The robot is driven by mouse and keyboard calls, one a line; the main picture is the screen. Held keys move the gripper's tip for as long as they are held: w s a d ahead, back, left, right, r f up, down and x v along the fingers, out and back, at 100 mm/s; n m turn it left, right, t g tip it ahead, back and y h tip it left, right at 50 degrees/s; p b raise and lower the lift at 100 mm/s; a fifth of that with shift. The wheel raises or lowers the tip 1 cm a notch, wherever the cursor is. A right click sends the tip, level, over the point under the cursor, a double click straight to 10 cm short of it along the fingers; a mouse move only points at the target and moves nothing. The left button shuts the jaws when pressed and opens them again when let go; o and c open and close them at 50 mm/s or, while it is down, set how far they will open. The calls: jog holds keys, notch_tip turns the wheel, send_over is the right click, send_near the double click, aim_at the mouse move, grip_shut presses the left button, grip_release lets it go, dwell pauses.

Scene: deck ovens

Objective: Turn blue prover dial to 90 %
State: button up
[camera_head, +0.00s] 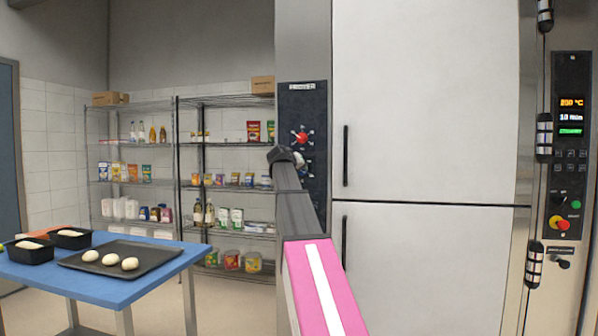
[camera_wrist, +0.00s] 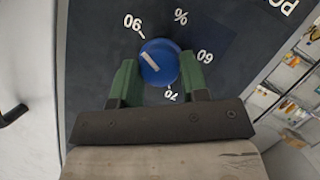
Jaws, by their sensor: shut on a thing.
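The blue prover dial (camera_wrist: 160,62) sits on a dark panel in the wrist view, between the green fingers of my gripper (camera_wrist: 158,72), which is shut on it. Its white line slants toward the upper left, roughly at the mark by the printed 90 (camera_wrist: 133,23). The 60 (camera_wrist: 205,57) and 70 (camera_wrist: 171,96) also show, upside down; the place between 70 and 90 is behind the left finger. In the head view my gripper (camera_head: 293,157) is at the dark panel (camera_head: 314,106), and my arm covers most of the dial.
A red dial (camera_head: 300,138) sits just above my gripper on the panel. White cabinet doors (camera_head: 425,100) with black handles stand to the right, beside an oven control panel (camera_head: 570,150). Wire shelves (camera_head: 190,100) and a blue table (camera_head: 120,288) with trays are left.

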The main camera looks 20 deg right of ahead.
jog(key=shift+m+y, duration=0.3)
dwell(0.4)
jog(key=o, duration=0.9)
jog(key=v, duration=1)
jog(key=shift+s+a, duration=0.25)
jog(key=shift+s, duration=0.1)
